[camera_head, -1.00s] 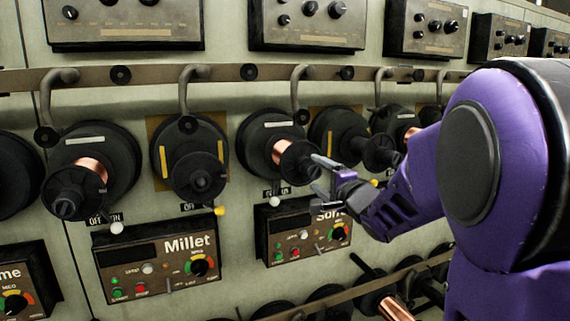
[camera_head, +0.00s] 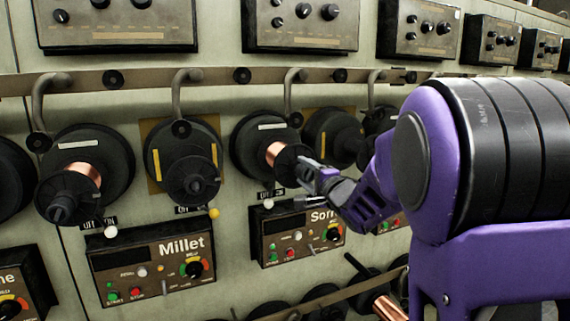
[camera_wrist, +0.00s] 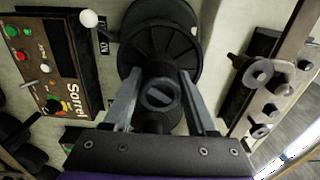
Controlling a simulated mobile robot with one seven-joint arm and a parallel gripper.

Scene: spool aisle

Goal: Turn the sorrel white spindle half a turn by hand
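The sorrel white spindle (camera_head: 287,160) stands out from the wall above the Sorrel panel (camera_head: 300,235). It has a dark back disc with a white bar, a copper winding and a black front flange with a hub. In the wrist view the spindle hub (camera_wrist: 160,93) faces me, with a slot across its end. My gripper (camera_head: 308,178) is at the spindle's front end from the right. In the wrist view the fingers of my gripper (camera_wrist: 160,76) are apart, one on each side of the hub. I cannot tell whether they touch it.
A white-knobbed lever (camera_head: 268,204) sits below the spindle, and it also shows in the wrist view (camera_wrist: 89,18). The Millet spindle (camera_head: 192,177) is to the left. Another dark spindle (camera_head: 335,138) is close on the right. A rail with hooks (camera_head: 210,78) runs above.

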